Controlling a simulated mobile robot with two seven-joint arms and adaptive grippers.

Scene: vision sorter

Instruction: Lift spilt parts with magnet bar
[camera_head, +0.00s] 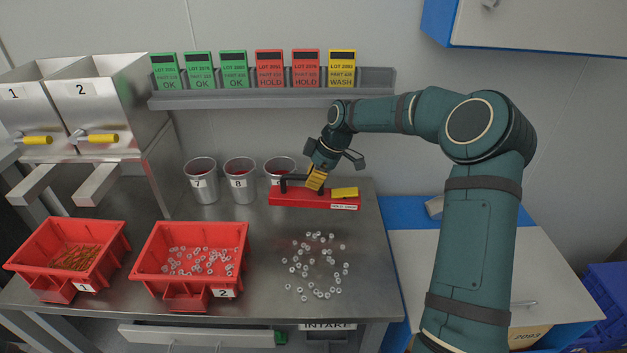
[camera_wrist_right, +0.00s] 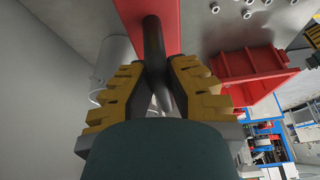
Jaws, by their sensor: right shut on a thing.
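The magnet bar (camera_head: 290,198) is a long red block with a dark handle and a yellow piece on its right end. It is at the back of the steel table. My right gripper (camera_head: 316,180) is shut on the bar's dark handle; in the right wrist view the yellow fingers (camera_wrist_right: 160,78) close around the handle (camera_wrist_right: 153,45), with the red bar (camera_wrist_right: 122,12) beyond. The spilt parts (camera_head: 318,266), many small grey nuts, lie scattered on the table in front of the bar. Some show in the right wrist view (camera_wrist_right: 246,14). My left gripper is not in view.
Red bin 2 (camera_head: 153,262), holding similar nuts, stands left of the spill; red bin 1 (camera_head: 28,258) holds brownish parts. Metal cups, including 7 (camera_head: 201,186) and 8 (camera_head: 240,186), stand left of the bar. A shelf (camera_head: 230,102) with lot cards is behind.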

